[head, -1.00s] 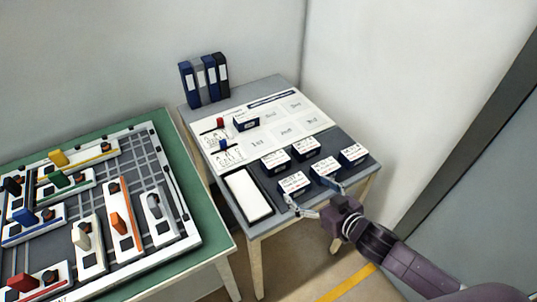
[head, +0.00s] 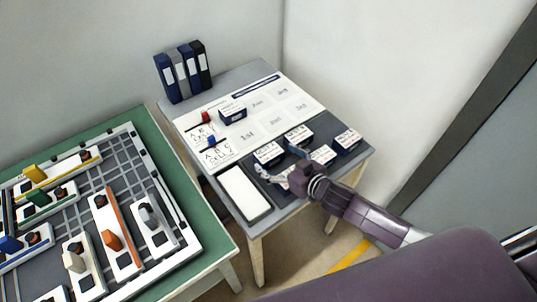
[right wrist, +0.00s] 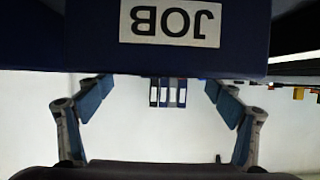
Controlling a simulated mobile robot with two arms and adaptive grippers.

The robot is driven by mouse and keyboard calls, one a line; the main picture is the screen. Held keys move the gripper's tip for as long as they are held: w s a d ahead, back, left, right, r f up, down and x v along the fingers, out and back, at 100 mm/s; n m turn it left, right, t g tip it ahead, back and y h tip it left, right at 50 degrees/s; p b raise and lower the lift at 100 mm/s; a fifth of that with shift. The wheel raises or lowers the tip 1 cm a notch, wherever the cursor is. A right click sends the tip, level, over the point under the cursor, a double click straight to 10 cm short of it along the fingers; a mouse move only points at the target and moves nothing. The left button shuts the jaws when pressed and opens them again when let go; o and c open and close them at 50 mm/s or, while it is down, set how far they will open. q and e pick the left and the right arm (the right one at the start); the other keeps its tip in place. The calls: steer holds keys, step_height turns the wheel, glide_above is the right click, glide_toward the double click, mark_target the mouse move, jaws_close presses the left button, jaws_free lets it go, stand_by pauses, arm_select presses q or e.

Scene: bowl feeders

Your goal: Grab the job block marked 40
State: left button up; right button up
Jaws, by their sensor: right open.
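Several dark blue job blocks with white labels sit on the dark mat of the grey table in the head view: a left one (head: 268,156), a back one (head: 298,136), a front one (head: 321,157) and a right one (head: 347,141). Their numbers are too small to read, so I cannot tell which is marked 40. My right gripper (head: 281,164) is open over the front-left part of the mat and covers the block spot there. My left gripper is out of view.
A white sequence board (head: 275,120) lies behind the blocks with another block (head: 232,113) on it. A white-topped tray (head: 245,193) is at the front left. Binders (head: 183,70) stand at the back. A green table (head: 212,240) with feeder tracks is on the left.

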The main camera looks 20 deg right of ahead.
steer(key=shift+x, duration=1.15)
steer(key=shift+w+a+f, duration=0.1)
steer(key=shift+w, duration=0.05)
steer(key=c, duration=1.3)
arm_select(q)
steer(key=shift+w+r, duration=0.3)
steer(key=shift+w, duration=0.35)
arm_select(e)
steer(key=shift+c, duration=0.3)
